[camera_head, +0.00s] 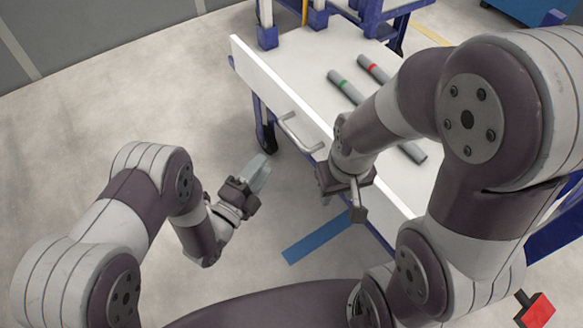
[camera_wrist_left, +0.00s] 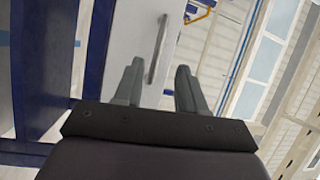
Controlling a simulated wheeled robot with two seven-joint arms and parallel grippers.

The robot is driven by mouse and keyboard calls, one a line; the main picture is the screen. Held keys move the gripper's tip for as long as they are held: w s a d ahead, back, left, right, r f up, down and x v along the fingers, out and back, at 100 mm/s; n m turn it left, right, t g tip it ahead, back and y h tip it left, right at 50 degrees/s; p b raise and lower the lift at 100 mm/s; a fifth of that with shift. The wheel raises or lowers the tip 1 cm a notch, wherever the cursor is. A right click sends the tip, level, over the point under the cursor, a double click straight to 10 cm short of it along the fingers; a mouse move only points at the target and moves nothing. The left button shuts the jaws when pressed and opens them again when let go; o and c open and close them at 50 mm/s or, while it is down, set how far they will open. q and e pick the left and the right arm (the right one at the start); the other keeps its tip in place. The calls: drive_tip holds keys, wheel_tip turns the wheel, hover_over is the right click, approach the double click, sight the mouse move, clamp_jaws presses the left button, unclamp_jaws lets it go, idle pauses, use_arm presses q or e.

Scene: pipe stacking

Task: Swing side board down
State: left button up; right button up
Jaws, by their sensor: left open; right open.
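The white side board (camera_head: 262,82) stands upright along the near long edge of the blue-framed cart. A grey bar handle (camera_head: 290,132) is on its outer face. My left gripper (camera_head: 260,172) is open and empty, in front of the board and below-left of the handle, apart from both. In the left wrist view, my left gripper (camera_wrist_left: 158,88) has its fingers spread, with the handle (camera_wrist_left: 157,50) showing ahead between them on the side board (camera_wrist_left: 128,28). My right gripper (camera_head: 342,194) is open near the board's right part; the arm hides part of the board there, and contact is unclear.
A green-banded grey pipe (camera_head: 345,87) and a red-banded grey pipe (camera_head: 374,69) lie on the cart's white top (camera_head: 310,65). The right arm covers part of them. A blue floor stripe (camera_head: 318,237) lies below. Floor left of the cart is clear.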

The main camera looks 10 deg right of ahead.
sight(292, 134)
use_arm(q)
drive_tip(key=shift+m+h, duration=0.4)
drive_tip(key=shift+m, duration=0.1)
drive_tip(key=b+x, duration=0.1)
drive_tip(key=x, duration=0.3)
drive_tip(key=b+x, duration=0.2)
drive_tip(key=x, duration=0.1)
drive_tip(key=d+b+x, duration=0.1)
drive_tip(key=x, duration=0.3)
drive_tip(key=shift+s+d+f, duration=0.15)
drive_tip(key=shift+d+f, duration=0.05)
drive_tip(key=shift+f, duration=0.05)
clamp_jaws()
use_arm(e)
wheel_tip(292, 134, down, 6)
drive_tip(key=shift+r, duration=0.1)
